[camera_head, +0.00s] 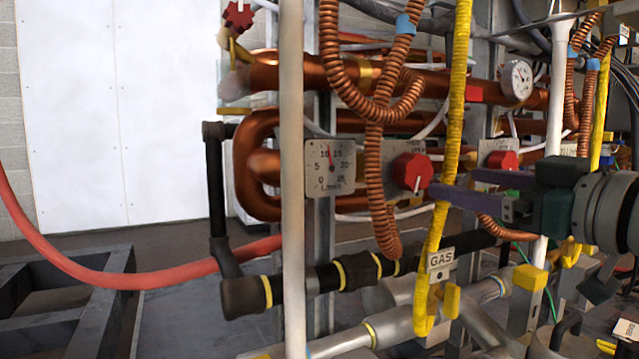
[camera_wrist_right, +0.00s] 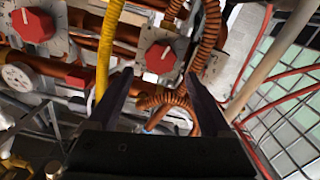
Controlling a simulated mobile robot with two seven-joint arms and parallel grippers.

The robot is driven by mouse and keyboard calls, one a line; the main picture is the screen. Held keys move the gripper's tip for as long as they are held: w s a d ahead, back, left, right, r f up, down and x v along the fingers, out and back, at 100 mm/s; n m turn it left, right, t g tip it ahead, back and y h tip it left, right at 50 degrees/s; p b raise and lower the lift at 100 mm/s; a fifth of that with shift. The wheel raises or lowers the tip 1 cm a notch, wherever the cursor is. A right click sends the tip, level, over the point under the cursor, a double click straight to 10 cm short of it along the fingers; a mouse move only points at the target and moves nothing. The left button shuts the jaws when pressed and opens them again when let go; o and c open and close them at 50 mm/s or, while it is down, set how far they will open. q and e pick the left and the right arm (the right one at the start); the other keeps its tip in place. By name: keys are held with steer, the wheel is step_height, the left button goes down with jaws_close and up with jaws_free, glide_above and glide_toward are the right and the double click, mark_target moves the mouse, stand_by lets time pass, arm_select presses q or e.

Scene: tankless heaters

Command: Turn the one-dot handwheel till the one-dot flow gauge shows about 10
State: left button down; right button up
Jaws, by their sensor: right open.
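A square flow gauge (camera_head: 330,167) marked L/min stands left of centre. Its red needle points up, near 10, and a pale pipe stands just left of it. Right of it, a round red knob (camera_head: 412,172) with a white pointer line sits on a grey plate; it also shows in the right wrist view (camera_wrist_right: 160,57). My right gripper (camera_head: 453,183) is open and empty, in front and right of this knob. In the wrist view the knob appears between the fingers. A small red lobed handwheel (camera_head: 238,15) is at top left. Dot marks on them are too small to read.
A yellow hose (camera_head: 452,110) and ribbed copper hoses (camera_head: 375,170) hang close to the knob. A second red knob (camera_head: 502,160) and a round dial (camera_head: 516,79) lie to the right. A GAS tag (camera_head: 440,260) hangs below.

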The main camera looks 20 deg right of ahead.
mark_target(420, 175)
steer(key=w, duration=0.2)
steer(key=w+b, duration=0.1)
steer(key=w, duration=0.1)
steer(key=w+b, duration=0.1)
steer(key=w, duration=0.1)
steer(key=shift+w+a+f, duration=0.1)
steer(key=shift+w+a, duration=0.15)
steer(key=shift+w, duration=0.15)
steer(key=shift+w+a, duration=0.1)
steer(key=shift+w, duration=0.6)
steer(key=c, duration=1.1)
